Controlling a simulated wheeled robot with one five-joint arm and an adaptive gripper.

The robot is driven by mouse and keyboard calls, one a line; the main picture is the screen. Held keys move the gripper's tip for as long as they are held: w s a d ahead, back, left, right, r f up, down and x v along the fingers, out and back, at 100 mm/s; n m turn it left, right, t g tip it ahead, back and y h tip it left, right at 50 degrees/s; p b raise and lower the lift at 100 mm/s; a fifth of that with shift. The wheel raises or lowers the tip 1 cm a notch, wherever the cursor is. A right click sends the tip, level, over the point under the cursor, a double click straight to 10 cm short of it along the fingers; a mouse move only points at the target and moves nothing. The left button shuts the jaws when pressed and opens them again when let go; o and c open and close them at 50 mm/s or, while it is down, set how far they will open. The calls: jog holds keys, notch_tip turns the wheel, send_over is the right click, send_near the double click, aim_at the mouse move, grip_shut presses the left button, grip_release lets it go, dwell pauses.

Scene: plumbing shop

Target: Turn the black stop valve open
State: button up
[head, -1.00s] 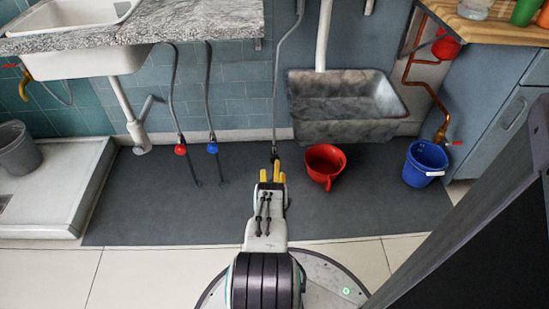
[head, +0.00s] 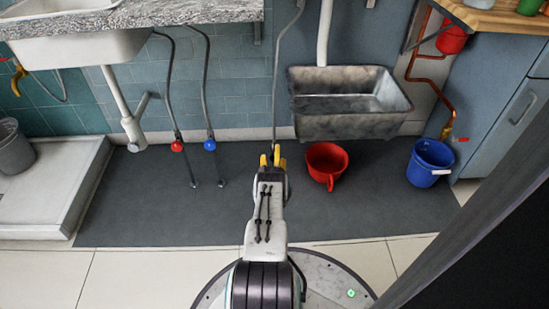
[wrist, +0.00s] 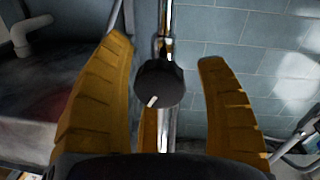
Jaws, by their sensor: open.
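The black stop valve (wrist: 158,84) is a round dark knob with a white mark on its rim, set on a shiny upright pipe. In the wrist view it sits between the yellow fingers of my gripper (wrist: 172,100), with a gap on both sides, wider on the right. The fingers are open and hold nothing. In the head view my gripper (head: 270,158) is at the foot of the grey hose (head: 276,105) by the wall, and it hides most or all of the valve.
A red bucket (head: 322,160) stands close to the right of my gripper, below a grey basin (head: 350,104). A blue bucket (head: 428,165) is farther right. Red (head: 177,146) and blue (head: 210,145) valves on hoses are to the left. The dark mat (head: 150,205) is clear in front.

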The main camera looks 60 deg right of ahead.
jog(key=shift+c, duration=0.3)
jog(key=c, duration=1.1)
jog(key=n, duration=0.4)
jog(key=shift+n, duration=0.4)
jog(key=o, duration=1.2)
jog(key=shift+c, duration=0.2)
jog(key=shift+a, duration=0.1)
jog(key=v, duration=1.1)
jog(key=shift+s+a+f, duration=0.2)
jog(key=shift+a+f, duration=0.05)
jog(key=shift+a, duration=0.1)
